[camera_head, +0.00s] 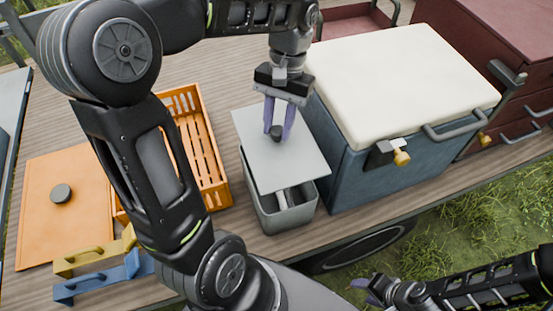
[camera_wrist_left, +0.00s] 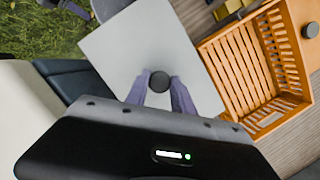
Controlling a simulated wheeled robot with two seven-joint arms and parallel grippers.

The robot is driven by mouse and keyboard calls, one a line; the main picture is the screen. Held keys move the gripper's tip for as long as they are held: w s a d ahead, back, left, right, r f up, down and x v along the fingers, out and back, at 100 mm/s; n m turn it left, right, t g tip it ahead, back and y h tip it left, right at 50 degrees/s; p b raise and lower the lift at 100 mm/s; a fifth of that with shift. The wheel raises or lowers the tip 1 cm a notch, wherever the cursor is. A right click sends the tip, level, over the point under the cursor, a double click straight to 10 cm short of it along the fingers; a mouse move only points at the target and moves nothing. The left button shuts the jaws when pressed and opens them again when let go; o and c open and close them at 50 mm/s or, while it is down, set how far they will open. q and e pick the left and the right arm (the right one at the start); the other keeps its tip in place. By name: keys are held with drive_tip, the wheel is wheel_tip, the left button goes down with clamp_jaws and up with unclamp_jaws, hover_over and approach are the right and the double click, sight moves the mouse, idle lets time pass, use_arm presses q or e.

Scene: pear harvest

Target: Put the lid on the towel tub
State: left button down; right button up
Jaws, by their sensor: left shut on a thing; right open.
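The lid (camera_head: 290,165) is a flat light-grey plate with a dark round knob. My left gripper (camera_head: 278,130) is shut on the knob, and the lid hangs over the grey towel tub (camera_head: 283,217). The lid covers the back of the tub and leaves its front part open, where something pale shows inside. Whether the lid touches the rim cannot be told. In the left wrist view the lid (camera_wrist_left: 135,50) lies under my left gripper (camera_wrist_left: 160,88), with a corner of the tub (camera_wrist_left: 108,8) showing past it. My right gripper (camera_head: 375,290) is open and empty at the lower right, over the grass.
A blue cooler with a white top (camera_head: 400,75) stands close to the right of the tub. An orange slatted crate (camera_head: 203,145) stands to the left. Further left lie an orange board (camera_head: 60,205) with a dark knob and yellow (camera_head: 95,255) and blue (camera_head: 105,280) handled pieces. The table's front edge is near the tub.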

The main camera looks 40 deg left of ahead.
sight(278, 143)
use_arm(q)
drive_tip(key=shift+f, duration=3.15)
drive_tip(key=shift+f, duration=1.85)
drive_tip(key=shift+f+b, duration=0.3)
drive_tip(key=shift+f, duration=0.3)
drive_tip(key=c, duration=1.1)
unclamp_jaws()
